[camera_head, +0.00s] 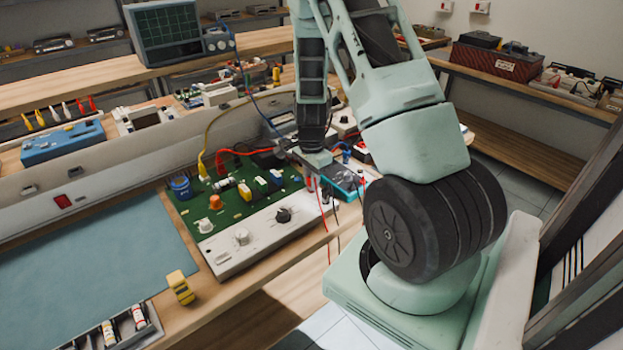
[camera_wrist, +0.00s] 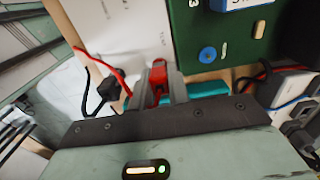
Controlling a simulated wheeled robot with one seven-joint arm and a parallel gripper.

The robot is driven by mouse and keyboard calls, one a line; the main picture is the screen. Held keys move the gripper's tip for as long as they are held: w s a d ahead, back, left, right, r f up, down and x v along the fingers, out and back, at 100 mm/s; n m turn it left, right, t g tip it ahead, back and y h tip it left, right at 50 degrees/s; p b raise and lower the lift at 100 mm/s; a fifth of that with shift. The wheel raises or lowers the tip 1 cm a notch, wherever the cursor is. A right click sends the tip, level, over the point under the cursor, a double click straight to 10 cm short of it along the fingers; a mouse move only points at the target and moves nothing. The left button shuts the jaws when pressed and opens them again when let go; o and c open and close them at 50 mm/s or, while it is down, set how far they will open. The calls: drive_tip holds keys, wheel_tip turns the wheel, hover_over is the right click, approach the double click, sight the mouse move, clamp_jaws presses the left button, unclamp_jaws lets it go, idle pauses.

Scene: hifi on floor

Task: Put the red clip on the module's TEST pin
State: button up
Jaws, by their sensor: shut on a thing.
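My gripper (camera_wrist: 160,82) is shut on the red clip (camera_wrist: 158,94), which shows between the two grey fingers in the wrist view. A red wire (camera_wrist: 107,66) runs from near it to the upper left. The module is a green circuit board (camera_head: 238,203) with a white front panel (camera_head: 247,246). In the head view my gripper (camera_head: 311,174) is at the board's right end. In the wrist view the green board (camera_wrist: 185,30) lies just beyond the fingertips, with a round blue part (camera_wrist: 207,54) on it. I cannot make out which part is the TEST pin.
A black clip (camera_wrist: 108,90) with a black wire is left of the fingers. A teal-cased device (camera_head: 347,180) lies right of the board. A yellow block (camera_head: 180,287) stands near the bench's front edge. The blue mat (camera_head: 95,255) is largely clear.

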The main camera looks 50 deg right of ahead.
drive_tip(key=shift+f, duration=0.15)
drive_tip(key=o, duration=0.9)
wheel_tip(320, 180, up, 18)
drive_tip(key=shift+f, duration=0.25)
idle(0.3)
